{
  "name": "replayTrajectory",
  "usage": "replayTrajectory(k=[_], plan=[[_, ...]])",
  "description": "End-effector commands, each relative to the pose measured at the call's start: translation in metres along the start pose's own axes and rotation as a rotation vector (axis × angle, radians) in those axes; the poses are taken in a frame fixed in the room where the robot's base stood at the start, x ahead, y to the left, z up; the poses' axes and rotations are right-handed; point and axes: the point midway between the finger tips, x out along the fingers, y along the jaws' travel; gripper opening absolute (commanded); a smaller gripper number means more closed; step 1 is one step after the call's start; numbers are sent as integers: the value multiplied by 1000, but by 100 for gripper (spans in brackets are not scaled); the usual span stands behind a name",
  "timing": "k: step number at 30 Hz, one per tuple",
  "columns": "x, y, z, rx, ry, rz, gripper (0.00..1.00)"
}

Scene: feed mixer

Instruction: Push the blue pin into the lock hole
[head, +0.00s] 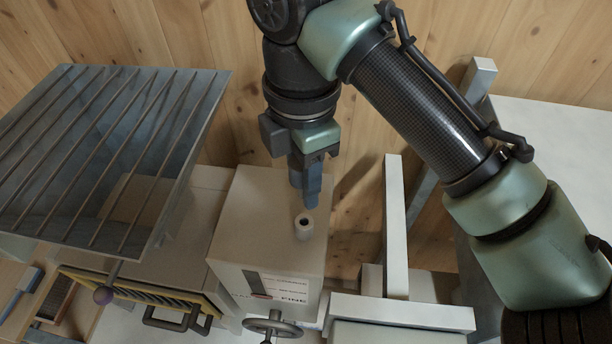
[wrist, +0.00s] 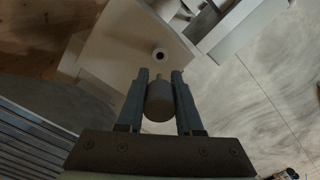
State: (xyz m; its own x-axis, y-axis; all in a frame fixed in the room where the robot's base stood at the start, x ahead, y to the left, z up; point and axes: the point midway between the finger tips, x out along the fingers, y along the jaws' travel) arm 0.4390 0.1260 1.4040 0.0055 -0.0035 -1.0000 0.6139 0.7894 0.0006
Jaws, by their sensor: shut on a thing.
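My gripper (head: 308,200) points down above the pale box, with blue-grey fingers. In the wrist view my gripper (wrist: 161,78) is shut on the pin (wrist: 160,102), a short cylinder with a narrower tip. The pin looks grey in this shaded view; in the head view the fingers mostly hide it. The lock hole is the dark opening of a short pale collar (head: 304,228) on the box top; the collar also shows in the wrist view (wrist: 160,53), ahead of the pin tip. The pin appears to be outside the hole, with a small gap that is hard to judge.
The pale box (head: 262,205) carries a "FINE" scale and a handwheel (head: 272,325) in front. A pale post (head: 396,225) rises right of the box. A wooden wall stands behind.

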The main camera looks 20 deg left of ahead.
Motion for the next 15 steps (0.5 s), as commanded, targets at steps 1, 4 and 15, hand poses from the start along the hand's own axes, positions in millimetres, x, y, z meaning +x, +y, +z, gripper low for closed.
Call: replayTrajectory(k=[1,4,15], plan=[[0,0,0,1,1,0,0],[0,0,0,0,1,0,0],[32,0,0,1,0,-1,0]])
